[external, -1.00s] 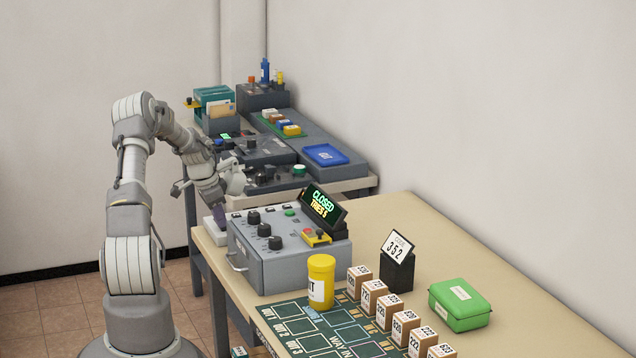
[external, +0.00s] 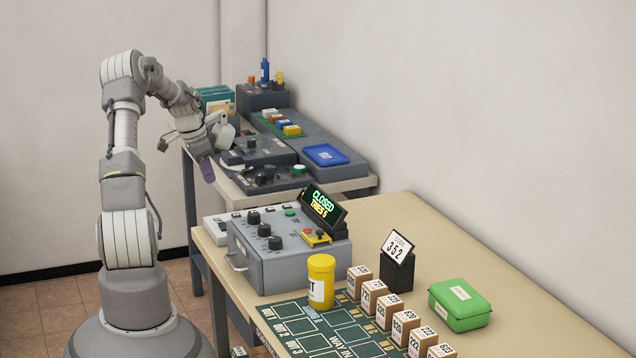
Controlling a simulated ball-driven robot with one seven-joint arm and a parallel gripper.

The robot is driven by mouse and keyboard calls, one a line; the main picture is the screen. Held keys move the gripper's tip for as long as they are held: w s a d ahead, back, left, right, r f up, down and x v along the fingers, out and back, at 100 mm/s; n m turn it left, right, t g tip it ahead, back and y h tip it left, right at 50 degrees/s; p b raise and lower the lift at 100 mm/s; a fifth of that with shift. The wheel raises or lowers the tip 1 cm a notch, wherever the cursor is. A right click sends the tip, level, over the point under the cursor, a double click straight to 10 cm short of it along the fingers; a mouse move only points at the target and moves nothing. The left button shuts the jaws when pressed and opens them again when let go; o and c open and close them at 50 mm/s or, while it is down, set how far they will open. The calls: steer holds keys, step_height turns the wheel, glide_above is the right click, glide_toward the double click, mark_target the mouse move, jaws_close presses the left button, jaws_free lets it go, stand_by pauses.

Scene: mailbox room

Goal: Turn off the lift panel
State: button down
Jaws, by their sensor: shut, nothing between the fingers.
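No label for a lift panel can be read, so I cannot tell which panel it is. Two dark control panels stand on the back table: one (external: 258,151) behind, and a nearer one (external: 272,180) with black knobs and a green button. A grey console (external: 285,250) with black knobs stands on the front table; its display (external: 323,205) reads "CLOSED" and "TRIES 5". A low white strip (external: 216,224) lies at its left. My gripper (external: 207,172) is shut and empty, pointing down in the air at the left of the back table, apart from the panels.
A yellow jar (external: 321,282), several numbered boxes (external: 358,283), a code card stand (external: 397,270) and a green box (external: 460,304) are on the front table (external: 440,240). A blue tray (external: 325,155) is on the back table. The floor at left is clear.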

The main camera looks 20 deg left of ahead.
mark_target(221, 224)
steer(key=shift+r, duration=0.1)
steer(key=a+p, duration=0.1)
steer(key=p, duration=0.1)
steer(key=shift+w+r+p, duration=0.15)
steer(key=shift+w+p, duration=0.15)
steer(key=shift+w, duration=0.1)
steer(key=b+x, duration=0.1)
steer(key=x, duration=0.3)
steer(key=b+x, duration=0.1)
steer(key=x, duration=0.3)
steer(key=a+b+x, duration=0.1)
steer(key=x, duration=0.4)
steer(key=shift+s+f+b, duration=0.25)
steer(key=shift+f+b, duration=0.05)
steer(key=shift+b, duration=0.1)
steer(key=shift+f, duration=0.3)
